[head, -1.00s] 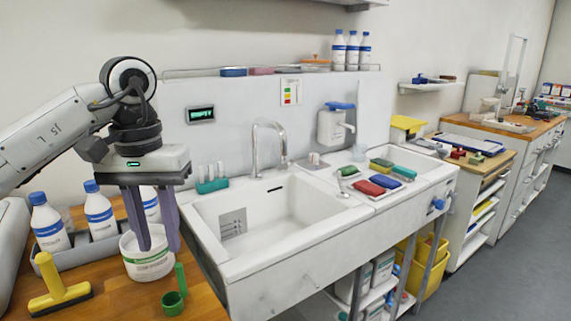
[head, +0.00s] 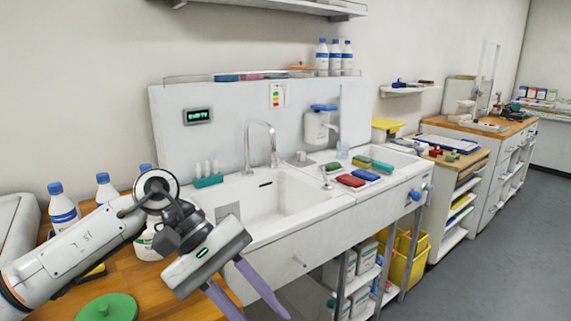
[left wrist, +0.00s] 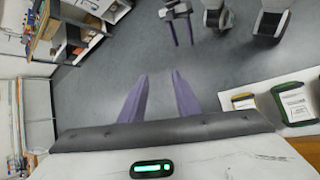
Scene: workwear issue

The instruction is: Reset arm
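My left gripper (head: 262,314) hangs low in front of the sink counter in the head view, tilted down to the right. Its two purple fingers are apart, with nothing between them. The left wrist view also shows these fingers (left wrist: 159,75) over grey floor. My right gripper (left wrist: 181,32) appears small at the top of the left wrist view, its two fingers apart and empty. It is outside the head view. The white tub (head: 147,245) stands on the wooden worktop, partly hidden behind my left arm.
The sink basin (head: 250,205) is behind my left gripper. Blue-capped bottles (head: 62,207) stand on the wooden worktop (head: 150,288), with a green round lid (head: 107,308) near its front. Red and blue packs (head: 351,181) lie beside the basin. The floor (head: 480,240) is clear at right.

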